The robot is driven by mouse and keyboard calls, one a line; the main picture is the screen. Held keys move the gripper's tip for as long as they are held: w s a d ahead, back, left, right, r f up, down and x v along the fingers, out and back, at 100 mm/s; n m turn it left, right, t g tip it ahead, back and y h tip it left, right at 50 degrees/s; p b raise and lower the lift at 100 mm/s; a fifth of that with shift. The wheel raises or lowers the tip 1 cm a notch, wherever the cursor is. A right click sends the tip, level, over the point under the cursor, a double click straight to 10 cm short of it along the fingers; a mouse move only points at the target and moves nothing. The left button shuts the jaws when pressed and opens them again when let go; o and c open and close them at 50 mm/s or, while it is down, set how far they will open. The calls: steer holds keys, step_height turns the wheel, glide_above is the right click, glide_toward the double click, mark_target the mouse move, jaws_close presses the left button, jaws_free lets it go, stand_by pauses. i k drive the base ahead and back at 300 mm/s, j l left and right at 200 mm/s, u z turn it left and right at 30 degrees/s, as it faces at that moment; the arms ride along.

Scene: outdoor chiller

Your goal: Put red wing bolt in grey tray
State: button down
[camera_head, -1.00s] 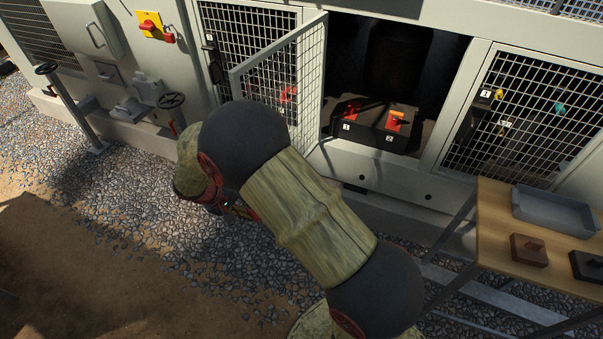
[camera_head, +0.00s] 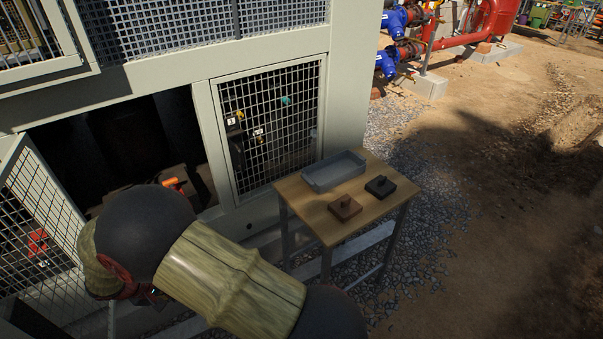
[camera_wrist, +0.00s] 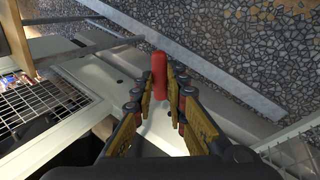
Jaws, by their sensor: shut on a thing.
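In the wrist view my gripper (camera_wrist: 164,97) is shut on a red rod-like piece (camera_wrist: 159,69), which looks like the red wing bolt. The piece stands out between the two fingertips; its lower part is hidden by the fingers. The grey tray (camera_head: 311,184) lies on a small wooden table to the right, well apart from my arm. The part of its floor that shows looks empty.
The wooden table (camera_head: 322,218) also bears a brown block (camera_head: 345,208) and a black block (camera_head: 380,187), each with a knob. An open mesh door (camera_head: 38,215) stands at left by the chiller's dark opening. A closed mesh panel (camera_head: 270,130) is behind the table. Gravel lies right of it.

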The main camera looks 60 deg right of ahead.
mark_target(322, 179)
steer(key=i+j+z, duration=0.1)
steer(key=z, duration=0.4)
steer(key=i+j+z, duration=0.2)
steer(key=z, duration=0.25)
steer(key=i+j+z, duration=0.25)
steer(key=z, duration=0.25)
